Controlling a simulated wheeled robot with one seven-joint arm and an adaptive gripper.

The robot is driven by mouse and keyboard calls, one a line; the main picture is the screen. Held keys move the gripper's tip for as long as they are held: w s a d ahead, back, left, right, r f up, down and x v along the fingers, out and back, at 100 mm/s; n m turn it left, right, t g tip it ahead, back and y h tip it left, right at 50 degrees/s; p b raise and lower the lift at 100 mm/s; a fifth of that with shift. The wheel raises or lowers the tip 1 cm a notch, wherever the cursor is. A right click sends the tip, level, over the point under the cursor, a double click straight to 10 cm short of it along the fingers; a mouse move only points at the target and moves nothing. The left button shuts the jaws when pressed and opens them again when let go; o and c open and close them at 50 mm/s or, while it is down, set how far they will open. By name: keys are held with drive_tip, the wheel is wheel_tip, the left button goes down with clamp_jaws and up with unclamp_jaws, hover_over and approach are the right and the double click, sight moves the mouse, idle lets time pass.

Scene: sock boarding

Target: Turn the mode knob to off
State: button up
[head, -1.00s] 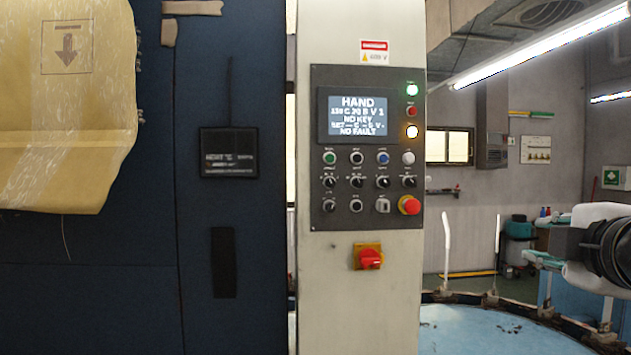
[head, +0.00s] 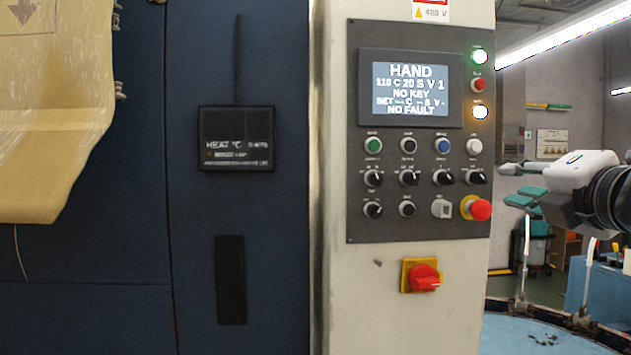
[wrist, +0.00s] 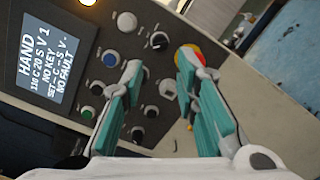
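The control panel (head: 400,228) stands on a pale column, its screen (head: 410,84) reading HAND, NO KEY and NO FAULT. Two rows of black selector knobs sit below the coloured buttons, including an upper-left knob (head: 373,178) and a lower-left knob (head: 373,210). Their labels are too small to read, so I cannot tell which is the mode knob. My gripper (head: 522,183) is at the right of the panel in the head view. In the wrist view my gripper (wrist: 160,78) is open and empty, its teal-padded fingers facing the panel and partly covering knobs.
A red emergency stop (head: 480,210) sits at the panel's lower right, close beyond one finger in the wrist view. A red rotary switch (head: 424,278) on a yellow plate is below the panel. A dark blue cabinet (head: 240,60) stands left of the column.

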sight(484, 179)
drive_tip(key=w, duration=0.6)
drive_tip(key=w+b, duration=0.1)
drive_tip(key=w, duration=0.2)
drive_tip(key=shift+w+d, duration=0.1)
drive_tip(key=shift+d, duration=0.3)
clamp_jaws()
